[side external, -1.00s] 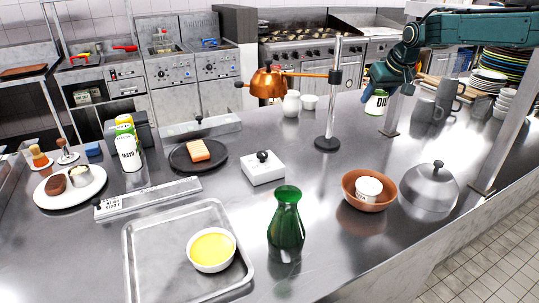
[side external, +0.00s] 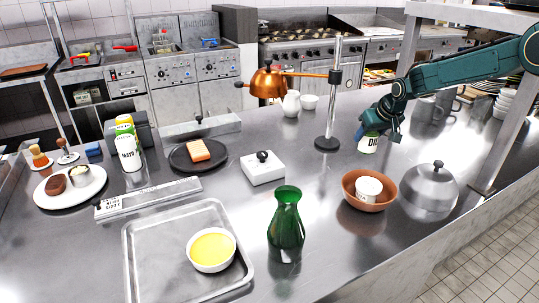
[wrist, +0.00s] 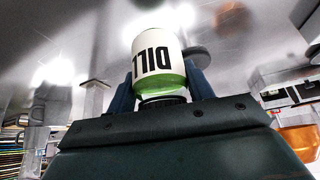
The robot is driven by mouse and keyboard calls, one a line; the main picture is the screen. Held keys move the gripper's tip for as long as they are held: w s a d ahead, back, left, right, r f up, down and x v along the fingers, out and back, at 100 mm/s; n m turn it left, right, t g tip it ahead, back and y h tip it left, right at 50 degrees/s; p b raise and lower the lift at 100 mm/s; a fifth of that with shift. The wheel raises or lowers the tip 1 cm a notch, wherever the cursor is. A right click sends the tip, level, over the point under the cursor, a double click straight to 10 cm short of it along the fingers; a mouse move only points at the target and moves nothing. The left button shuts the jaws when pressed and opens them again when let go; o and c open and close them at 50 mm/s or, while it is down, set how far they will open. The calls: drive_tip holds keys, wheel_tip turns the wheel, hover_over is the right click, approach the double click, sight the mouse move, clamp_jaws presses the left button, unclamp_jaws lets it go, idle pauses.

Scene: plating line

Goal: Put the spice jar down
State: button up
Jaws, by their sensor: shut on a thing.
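The spice jar (side external: 368,145) is white and green with a dark "DILL" label. My gripper (side external: 380,128) is shut on it near its top and holds it upright at the counter, behind the terracotta bowl. Whether its base touches the counter or hangs just above it I cannot tell. In the wrist view the jar (wrist: 158,55) sits between the two blue fingers (wrist: 163,88), with its label upside down.
A terracotta bowl (side external: 352,199) with a white cup (side external: 368,189) stands in front of the jar. A steel dome (side external: 432,190) is at front right. The heat lamp's post (side external: 331,100) stands to the left. Grey mugs (side external: 425,108) are behind right.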

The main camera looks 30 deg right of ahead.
sight(375, 136)
drive_tip(key=shift+f, duration=2.05)
drive_tip(key=shift+f, duration=0.1)
drive_tip(key=o, duration=1.1)
drive_tip(key=shift+f, duration=0.1)
drive_tip(key=shift+o, duration=0.2)
drive_tip(key=shift+v, duration=0.9)
drive_tip(key=v, duration=0.9)
drive_tip(key=shift+d, duration=0.1)
drive_tip(key=shift+s+r, duration=0.35)
drive_tip(key=shift+r, duration=0.3)
drive_tip(key=shift+s+r, duration=0.1)
